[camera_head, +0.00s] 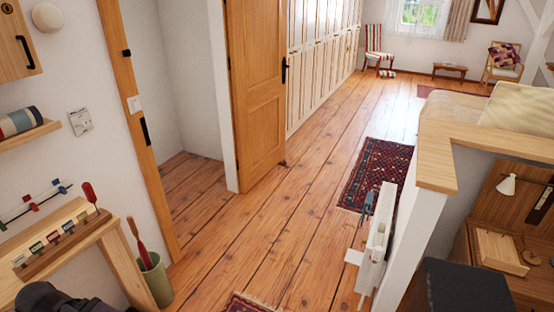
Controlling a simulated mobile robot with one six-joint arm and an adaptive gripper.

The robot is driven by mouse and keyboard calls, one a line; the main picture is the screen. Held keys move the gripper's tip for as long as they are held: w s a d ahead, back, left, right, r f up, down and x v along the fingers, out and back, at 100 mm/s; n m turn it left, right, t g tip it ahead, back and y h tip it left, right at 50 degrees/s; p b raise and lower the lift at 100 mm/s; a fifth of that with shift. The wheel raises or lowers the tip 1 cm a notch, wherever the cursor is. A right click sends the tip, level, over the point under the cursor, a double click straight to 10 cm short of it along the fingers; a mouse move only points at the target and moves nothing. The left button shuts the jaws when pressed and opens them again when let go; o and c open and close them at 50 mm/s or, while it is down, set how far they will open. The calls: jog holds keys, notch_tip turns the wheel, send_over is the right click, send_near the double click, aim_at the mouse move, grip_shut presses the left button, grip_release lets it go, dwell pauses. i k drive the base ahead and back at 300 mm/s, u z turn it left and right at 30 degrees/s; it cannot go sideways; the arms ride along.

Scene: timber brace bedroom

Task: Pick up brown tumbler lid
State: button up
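I cannot make out a brown tumbler lid in the head view. A dark rounded part at the bottom left edge looks like a piece of my arm. No gripper fingers show, so I cannot see what my gripper holds or touches. The dark part overlaps the near end of a wooden table (118,262) at the left wall. On that table stands a wooden rack (62,240) with small coloured pieces.
A green bin (156,283) with a red-handled item stands beside the table. A striped cylinder (18,121) lies on a wall shelf. A wooden door (257,95) stands open. A white half-wall (408,245) bounds the right. The plank floor (235,225) between is mostly clear, with a patterned rug (373,172).

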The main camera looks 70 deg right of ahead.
aim_at(532, 257)
jog(key=u, duration=0.85)
jog(key=k, duration=0.1)
jog(key=z, duration=3.2)
jog(key=k, duration=0.2)
jog(key=z, duration=1.6)
jog(key=i, duration=0.3)
jog(key=z, duration=0.1)
